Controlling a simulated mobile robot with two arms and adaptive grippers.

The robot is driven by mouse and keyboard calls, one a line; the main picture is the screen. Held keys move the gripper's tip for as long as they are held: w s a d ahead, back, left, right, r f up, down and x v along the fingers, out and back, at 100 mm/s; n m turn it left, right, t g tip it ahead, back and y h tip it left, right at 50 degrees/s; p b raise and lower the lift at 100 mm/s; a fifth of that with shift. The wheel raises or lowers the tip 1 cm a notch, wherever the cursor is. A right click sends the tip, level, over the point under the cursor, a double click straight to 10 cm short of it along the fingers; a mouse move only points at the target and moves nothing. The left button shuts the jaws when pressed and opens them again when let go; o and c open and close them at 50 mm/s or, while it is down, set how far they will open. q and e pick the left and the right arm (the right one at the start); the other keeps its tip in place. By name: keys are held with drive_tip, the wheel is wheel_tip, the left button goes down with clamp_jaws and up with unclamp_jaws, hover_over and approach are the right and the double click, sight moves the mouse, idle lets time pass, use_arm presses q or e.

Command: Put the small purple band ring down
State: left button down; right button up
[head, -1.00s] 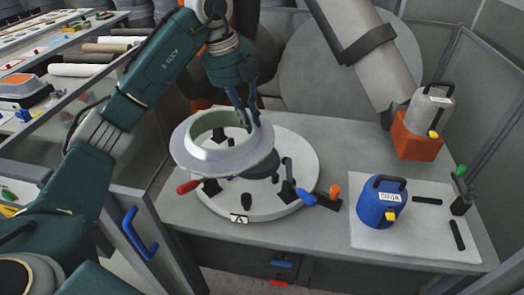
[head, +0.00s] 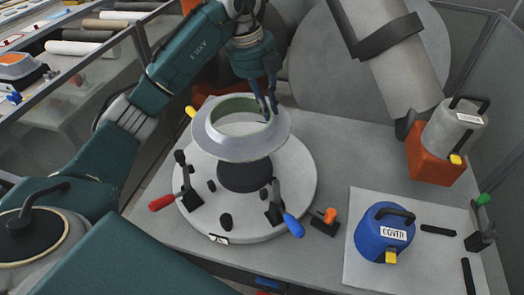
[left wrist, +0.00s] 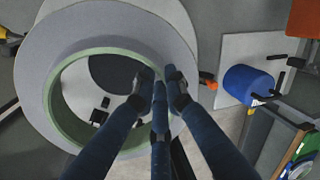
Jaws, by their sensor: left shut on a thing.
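The band ring (head: 236,150) is pale lavender-grey with a green inner face. My left gripper (head: 268,112) is shut on its right side wall, with fingers on both sides of the wall. The ring hangs roughly level above a round pale plate (head: 296,180) with a black round hub (head: 245,178). In the head view it is above and slightly behind the hub, with a gap showing. The left wrist view shows the ring (left wrist: 43,95) from above, with the hub partly seen through its opening. My right gripper is not in view.
Toggle clamps with a red handle (head: 162,202) and a blue handle (head: 293,226) stand on the plate. To the right are a blue cover weight (head: 380,235) on a pale board (head: 360,205) and a grey canister (head: 452,128) in an orange block (head: 432,163).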

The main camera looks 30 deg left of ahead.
use_arm(q)
drive_tip(key=p+x, duration=0.1)
drive_tip(key=x, duration=0.3)
drive_tip(key=s+a+p+x, duration=0.1)
drive_tip(key=x, duration=0.4)
drive_tip(key=s+a+p+x, duration=0.1)
drive_tip(key=x, duration=0.4)
drive_tip(key=shift+w+a+f, duration=0.1)
drive_tip(key=shift+a+f, duration=0.15)
drive_tip(key=shift+f, duration=0.4)
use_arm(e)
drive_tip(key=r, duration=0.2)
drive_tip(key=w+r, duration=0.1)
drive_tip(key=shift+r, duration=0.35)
use_arm(q)
drive_tip(key=shift+f, duration=0.15)
drive_tip(key=c, duration=1.8)
unclamp_jaws()
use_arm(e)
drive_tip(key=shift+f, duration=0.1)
